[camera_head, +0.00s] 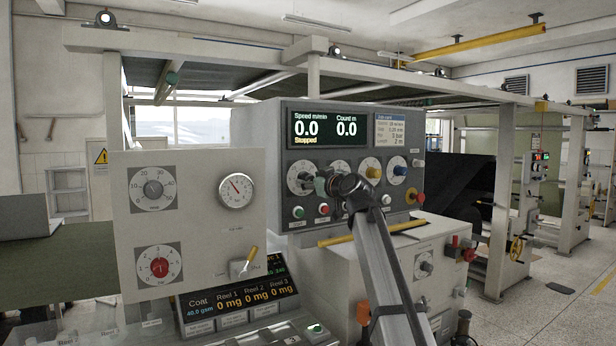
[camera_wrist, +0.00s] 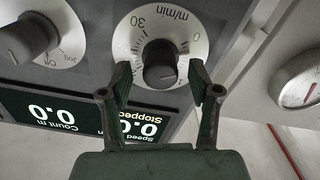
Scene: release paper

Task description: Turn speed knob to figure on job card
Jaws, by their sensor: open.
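The speed knob is a black knob (camera_wrist: 160,64) on a white m/min dial, upside down in the wrist view. In the head view its dial (camera_head: 297,176) is the leftmost on the grey panel, partly hidden by my gripper (camera_head: 326,184). My gripper (camera_wrist: 159,78) is open, with one finger on either side of the knob in the wrist picture; contact cannot be told. The job card (camera_head: 390,131) is at the panel's upper right; its figures are too small to read surely. The display (camera_head: 327,129) reads speed 0.0, Stopped, and count 0.0.
A second black knob (camera_wrist: 28,38) sits beside the speed dial. Green (camera_head: 298,212) and red (camera_head: 323,209) buttons lie below. A yellow bar (camera_head: 345,239) runs under the panel. A gauge (camera_head: 236,191) is at left.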

